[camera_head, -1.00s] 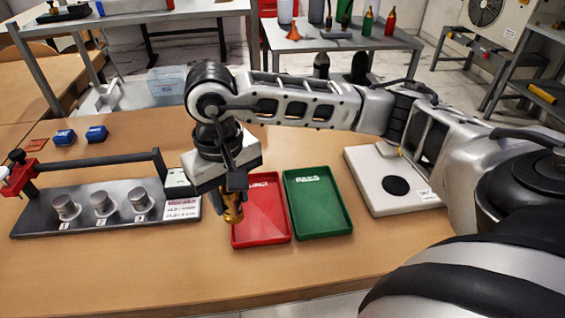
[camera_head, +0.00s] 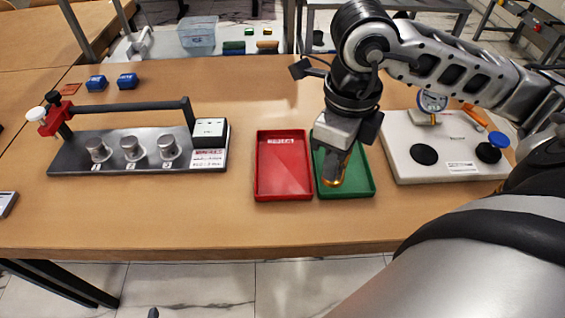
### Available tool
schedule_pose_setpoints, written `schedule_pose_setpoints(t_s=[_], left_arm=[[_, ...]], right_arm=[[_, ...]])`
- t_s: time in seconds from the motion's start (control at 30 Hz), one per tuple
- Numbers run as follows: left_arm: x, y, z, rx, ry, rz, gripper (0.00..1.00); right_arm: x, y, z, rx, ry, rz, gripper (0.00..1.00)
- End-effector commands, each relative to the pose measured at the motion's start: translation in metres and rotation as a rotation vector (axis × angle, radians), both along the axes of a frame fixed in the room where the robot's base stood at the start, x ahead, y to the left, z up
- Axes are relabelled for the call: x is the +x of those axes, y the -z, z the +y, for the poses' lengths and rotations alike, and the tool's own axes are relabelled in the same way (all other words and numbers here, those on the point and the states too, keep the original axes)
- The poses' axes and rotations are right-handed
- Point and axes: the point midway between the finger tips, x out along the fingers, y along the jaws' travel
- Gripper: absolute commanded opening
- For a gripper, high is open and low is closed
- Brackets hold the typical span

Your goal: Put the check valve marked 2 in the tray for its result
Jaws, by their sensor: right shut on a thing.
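My right gripper (camera_head: 338,168) is over the green tray (camera_head: 362,186), pointing down. It is shut on a brass check valve (camera_head: 333,182), whose lower end shows below the fingers. I cannot tell whether the valve touches the tray floor, and its mark does not show. The red tray (camera_head: 284,166) lies just left of the green one and is empty. The green tray's lettering is hidden behind the gripper. My left gripper is not in view.
A white board (camera_head: 440,150) with a gauge (camera_head: 432,101) is at right. The table front is clear.

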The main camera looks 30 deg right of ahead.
Motion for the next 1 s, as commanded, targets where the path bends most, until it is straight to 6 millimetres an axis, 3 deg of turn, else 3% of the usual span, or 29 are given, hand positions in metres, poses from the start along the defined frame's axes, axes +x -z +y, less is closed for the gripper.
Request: schedule_pose_setpoints(t_s=[0.17, 0.5, 0.7, 1.0], left_arm=[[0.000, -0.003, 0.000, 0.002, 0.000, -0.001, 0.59], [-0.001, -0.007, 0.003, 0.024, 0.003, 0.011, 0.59], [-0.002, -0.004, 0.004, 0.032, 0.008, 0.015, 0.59], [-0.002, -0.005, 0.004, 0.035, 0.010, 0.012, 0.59]], right_arm=[[0.007, 0.002, -0.001, 0.004, 0.092, 0.000, 0.03], [0.088, 0.037, 0.006, 0.005, 0.093, 0.000, 0.03], [0.118, 0.076, 0.008, 0.002, 0.092, 0.002, 0.03], [0.135, 0.097, 0.008, 0.001, 0.090, -0.001, 0.03]])
